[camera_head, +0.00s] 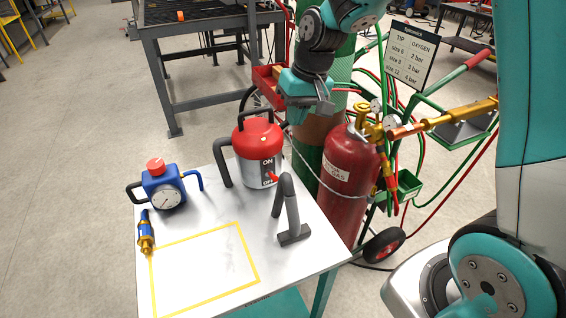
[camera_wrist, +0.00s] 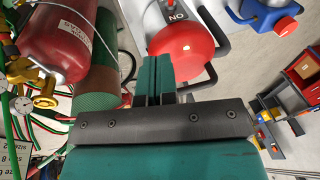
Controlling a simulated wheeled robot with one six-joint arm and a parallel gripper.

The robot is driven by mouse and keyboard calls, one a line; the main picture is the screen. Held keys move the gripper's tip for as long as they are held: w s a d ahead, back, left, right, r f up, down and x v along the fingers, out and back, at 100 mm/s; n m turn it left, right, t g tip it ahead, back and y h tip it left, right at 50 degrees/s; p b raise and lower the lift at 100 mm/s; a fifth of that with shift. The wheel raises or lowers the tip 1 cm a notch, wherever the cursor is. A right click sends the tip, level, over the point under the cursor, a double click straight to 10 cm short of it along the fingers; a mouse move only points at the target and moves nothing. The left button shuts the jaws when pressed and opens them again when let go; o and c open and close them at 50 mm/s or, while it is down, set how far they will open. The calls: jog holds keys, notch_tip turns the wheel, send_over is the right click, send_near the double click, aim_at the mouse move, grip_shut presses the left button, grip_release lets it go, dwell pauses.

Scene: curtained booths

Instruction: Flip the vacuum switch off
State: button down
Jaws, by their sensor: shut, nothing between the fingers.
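The vacuum (camera_head: 257,143) stands upright on the white-topped table, with a red lid, a dark handle and a grey body. Its front has a dark label with "ON" above lower lettering, and a small red switch (camera_head: 271,177) sits near the lower part of that label. My gripper (camera_head: 324,108) is above and to the right of the vacuum, apart from it. In the wrist view my gripper (camera_wrist: 155,60) is shut and empty, and the vacuum's red lid (camera_wrist: 190,45) lies just beyond the fingers.
A blue gauge pump (camera_head: 162,186) and a blue-and-brass fitting (camera_head: 145,232) are at the table's left. A red gas cylinder (camera_head: 346,185) stands close on the right. The yellow-outlined area (camera_head: 240,232) is empty.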

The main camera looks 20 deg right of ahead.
send_near(272, 176)
notch_tip(272, 176, down, 3)
jog(key=w+d, duration=0.2)
jog(key=shift+s+a+f+p, duration=0.3)
jog(key=shift+a+f, duration=0.3)
jog(key=shift+f, duration=0.25)
jog(key=shift+s+a+f+p, duration=0.15)
jog(key=shift+a+f+p, duration=0.25)
jog(key=shift+a+f, duration=0.4)
jog(key=shift+d+f, duration=0.1)
jog(key=shift+d, duration=0.05)
